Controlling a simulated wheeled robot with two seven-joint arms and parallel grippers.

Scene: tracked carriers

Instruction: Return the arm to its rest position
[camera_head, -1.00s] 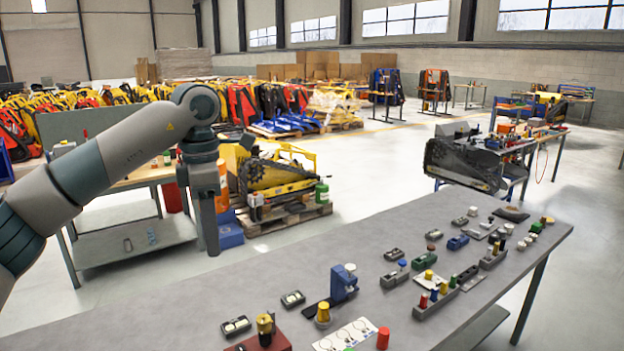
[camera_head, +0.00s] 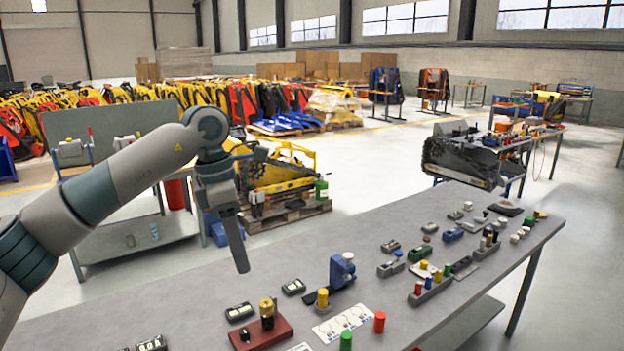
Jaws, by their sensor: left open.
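My left arm comes in from the left edge and bends down at its wrist. My right gripper does not show.
The grey table (camera_head: 220,285) holds a blue device (camera_head: 341,270), a dark red block (camera_head: 261,334) with a brass knob, a red cylinder (camera_head: 379,322), a green cylinder (camera_head: 346,341) and several small blocks. A workbench (camera_head: 130,250) stands behind my arm.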

